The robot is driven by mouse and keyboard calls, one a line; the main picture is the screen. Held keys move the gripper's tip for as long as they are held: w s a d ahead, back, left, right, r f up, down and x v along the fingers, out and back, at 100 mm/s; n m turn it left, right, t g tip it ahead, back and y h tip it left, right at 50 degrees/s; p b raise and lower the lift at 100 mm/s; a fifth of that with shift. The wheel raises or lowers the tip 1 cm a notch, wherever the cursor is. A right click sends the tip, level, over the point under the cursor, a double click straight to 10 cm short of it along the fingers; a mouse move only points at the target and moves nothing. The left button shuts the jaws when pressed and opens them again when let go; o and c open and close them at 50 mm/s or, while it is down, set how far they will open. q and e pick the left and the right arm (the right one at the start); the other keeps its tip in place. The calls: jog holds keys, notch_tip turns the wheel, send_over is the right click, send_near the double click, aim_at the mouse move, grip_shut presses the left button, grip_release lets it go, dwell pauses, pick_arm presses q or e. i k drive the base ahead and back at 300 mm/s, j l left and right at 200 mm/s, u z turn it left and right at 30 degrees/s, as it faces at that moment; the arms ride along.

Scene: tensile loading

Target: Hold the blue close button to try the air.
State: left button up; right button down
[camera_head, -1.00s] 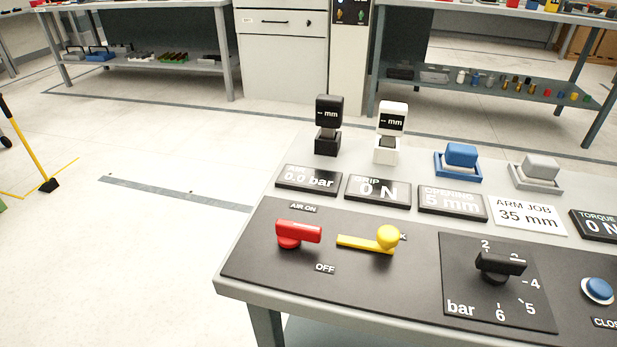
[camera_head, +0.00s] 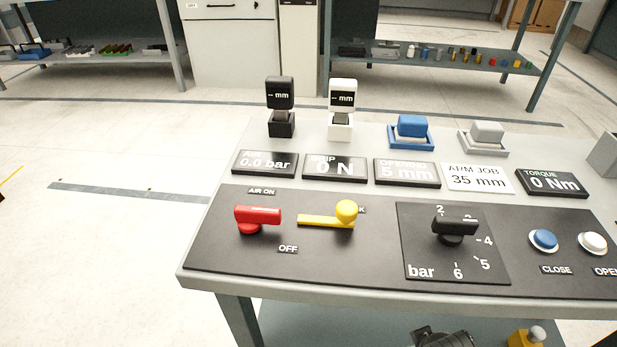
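The blue close button (camera_head: 543,239) is a round blue cap in a white ring, on the right part of the black control panel (camera_head: 350,268), above its CLOSE label (camera_head: 556,270). A white button (camera_head: 592,242) stands to its right over a partly cut-off label. Nothing touches the blue button. The air display (camera_head: 265,163) reads 0.0 bar, the grip display (camera_head: 335,168) 0 N and the opening display (camera_head: 407,172) 5 mm. The red handle (camera_head: 257,218) lies level between AIR ON and OFF. Neither gripper can be made out.
A yellow lever (camera_head: 330,217) and a black pressure knob (camera_head: 454,228) stand up from the panel. Black, white, blue and grey blocks line the back. A dark, cut-off object (camera_head: 440,338) and a yellow one (camera_head: 525,338) show below the table's front edge.

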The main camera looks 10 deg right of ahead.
aim_at(544, 238)
jog(key=k+z, duration=0.1)
jog(key=z, duration=0.4)
jog(key=k+z, duration=0.1)
jog(key=z, duration=0.9)
jog(key=k+l, duration=0.05)
